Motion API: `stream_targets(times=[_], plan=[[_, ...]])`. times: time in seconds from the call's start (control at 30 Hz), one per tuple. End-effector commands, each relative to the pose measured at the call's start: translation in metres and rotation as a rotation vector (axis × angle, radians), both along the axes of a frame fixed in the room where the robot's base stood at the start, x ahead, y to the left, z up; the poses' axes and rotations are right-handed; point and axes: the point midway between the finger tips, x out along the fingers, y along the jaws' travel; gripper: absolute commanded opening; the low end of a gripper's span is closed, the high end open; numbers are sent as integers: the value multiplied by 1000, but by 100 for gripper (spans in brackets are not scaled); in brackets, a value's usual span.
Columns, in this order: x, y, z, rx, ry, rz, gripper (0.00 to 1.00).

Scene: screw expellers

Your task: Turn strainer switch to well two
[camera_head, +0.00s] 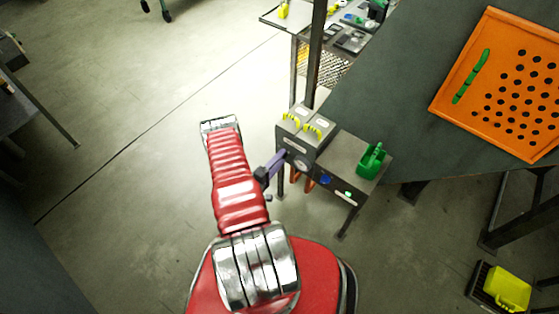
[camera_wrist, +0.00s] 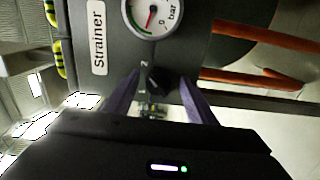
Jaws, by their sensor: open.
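The grey strainer box (camera_head: 300,140) stands ahead of my gripper (camera_head: 275,165) in the head view, where the purple fingers reach its front. In the wrist view, a white label (camera_wrist: 98,38) reads "Strainer", turned sideways. A dark switch knob (camera_wrist: 154,86) shows on the panel, with a small "2" mark (camera_wrist: 144,64) beside it. My gripper (camera_wrist: 160,80) is open, with one purple finger on each side of the knob. Whether the fingers touch it, and the knob's exact pointing direction, I cannot tell. My gripper body hides the lower part of the panel.
A pressure gauge (camera_wrist: 152,14) sits close to the fingers. Orange pipes (camera_wrist: 255,75) run off to the right. Yellow handles (camera_head: 291,119) top the box. A grey unit with a green handle (camera_head: 372,160) adjoins it. Open floor (camera_head: 130,180) lies to the left.

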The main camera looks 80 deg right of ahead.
Motion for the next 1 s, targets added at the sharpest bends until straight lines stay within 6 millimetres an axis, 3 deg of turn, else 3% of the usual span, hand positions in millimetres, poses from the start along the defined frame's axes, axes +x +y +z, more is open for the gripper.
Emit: stream_targets(times=[0.27, 1.0], plan=[[6, 9, 0, -1, -1, 3, 51], [42, 93, 0, 0, 1, 4, 51]])
